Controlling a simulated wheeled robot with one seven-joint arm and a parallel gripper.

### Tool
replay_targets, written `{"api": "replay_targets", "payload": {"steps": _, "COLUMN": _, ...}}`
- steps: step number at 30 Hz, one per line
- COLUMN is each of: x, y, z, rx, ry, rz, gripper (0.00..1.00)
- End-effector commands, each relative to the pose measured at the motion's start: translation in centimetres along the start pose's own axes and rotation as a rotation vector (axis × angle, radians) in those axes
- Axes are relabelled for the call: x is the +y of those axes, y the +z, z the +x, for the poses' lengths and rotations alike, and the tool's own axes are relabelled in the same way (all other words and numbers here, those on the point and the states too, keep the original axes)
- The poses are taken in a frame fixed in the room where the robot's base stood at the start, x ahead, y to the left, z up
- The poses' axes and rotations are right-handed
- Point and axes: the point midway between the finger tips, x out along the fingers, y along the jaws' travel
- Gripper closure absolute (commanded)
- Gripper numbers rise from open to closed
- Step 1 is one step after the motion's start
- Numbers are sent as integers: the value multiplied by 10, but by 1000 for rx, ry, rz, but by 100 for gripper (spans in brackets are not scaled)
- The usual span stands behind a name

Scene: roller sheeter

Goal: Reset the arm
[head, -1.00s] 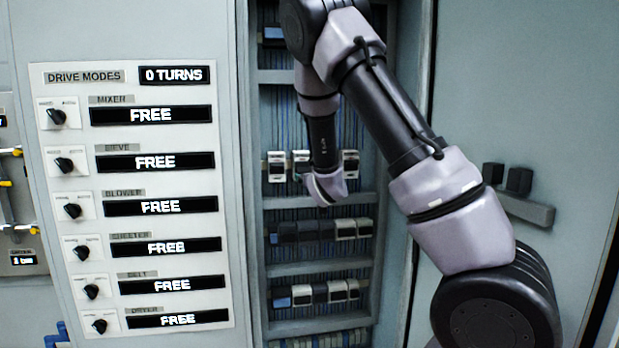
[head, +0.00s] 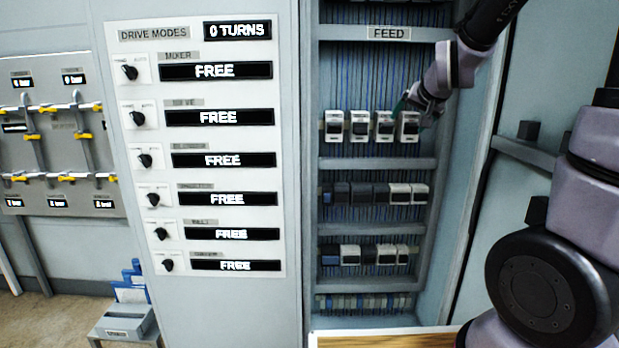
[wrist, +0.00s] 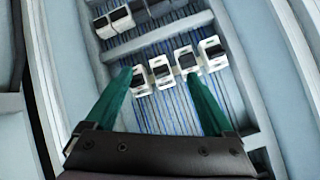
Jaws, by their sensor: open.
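My gripper (head: 404,104) is at the upper right of the open cabinet in the head view, just by the right end of the upper row of white modules (head: 360,126). One teal finger shows there, partly hidden. In the wrist view my gripper (wrist: 160,80) has its two teal fingers spread wide apart with nothing between them. The row of white modules (wrist: 163,73) lies beyond the fingertips. I cannot tell whether a finger touches a module. My arm comes in from the upper right.
A drive modes panel (head: 196,150) with dials and FREE displays is on the left. Lower module rows (head: 372,194) sit in the cabinet. An open door (head: 528,185) stands at the right, near my arm. A wooden edge (head: 385,340) is below. Yellow-handled valves (head: 60,140) are far left.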

Motion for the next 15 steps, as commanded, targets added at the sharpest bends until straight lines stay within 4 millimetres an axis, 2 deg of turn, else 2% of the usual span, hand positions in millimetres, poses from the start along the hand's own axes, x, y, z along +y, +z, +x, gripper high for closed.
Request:
{"api": "replay_targets", "payload": {"steps": 1, "x": 3, "y": 1, "z": -27, "rx": -29, "ry": -10, "rz": 18, "gripper": 12}}
{"api": "replay_targets", "payload": {"steps": 5, "x": 7, "y": 21, "z": -87, "rx": -127, "ry": -20, "rz": 29, "gripper": 12}}
{"api": "replay_targets", "payload": {"steps": 9, "x": 13, "y": 51, "z": -150, "rx": -217, "ry": -16, "rz": 19, "gripper": 12}}
{"api": "replay_targets", "payload": {"steps": 12, "x": 17, "y": 74, "z": -186, "rx": -269, "ry": -2, "rz": 9, "gripper": 12}}
{"api": "replay_targets", "payload": {"steps": 15, "x": 20, "y": 92, "z": -211, "rx": -306, "ry": 13, "rz": -2, "gripper": 12}}
